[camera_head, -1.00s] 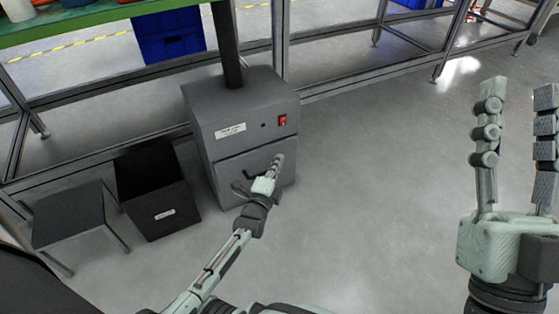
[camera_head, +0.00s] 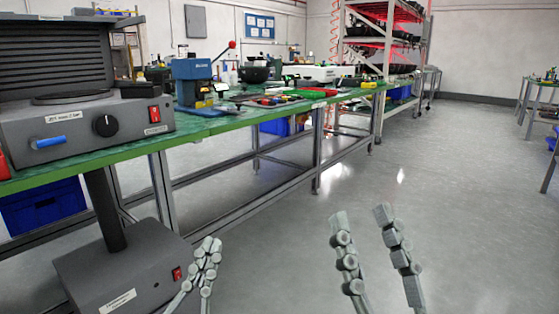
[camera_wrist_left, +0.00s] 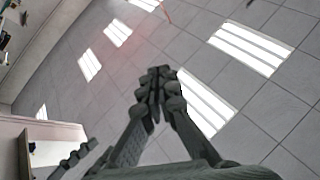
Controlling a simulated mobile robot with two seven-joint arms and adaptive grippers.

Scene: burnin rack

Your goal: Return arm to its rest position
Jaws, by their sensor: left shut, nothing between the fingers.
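My left gripper (camera_head: 209,247) stands upright at the lower middle of the head view, in front of the grey floor cabinet. Its fingers meet at the tips and hold nothing. The left wrist view also shows these closed fingers (camera_wrist_left: 160,75), against a tiled surface with bright light panels. My right gripper (camera_head: 360,215) is to the right of the left one in the head view. Its two fingers are spread apart with nothing between them. Both arms are mostly out of view below the picture edge.
A grey cabinet (camera_head: 125,262) with a red switch stands at the lower left, beneath a dark grey machine (camera_head: 90,130). A green-topped workbench (camera_head: 215,122) with a blue press (camera_head: 191,82) runs back. A rack (camera_head: 365,35) stands behind. The floor at right (camera_head: 450,200) is clear.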

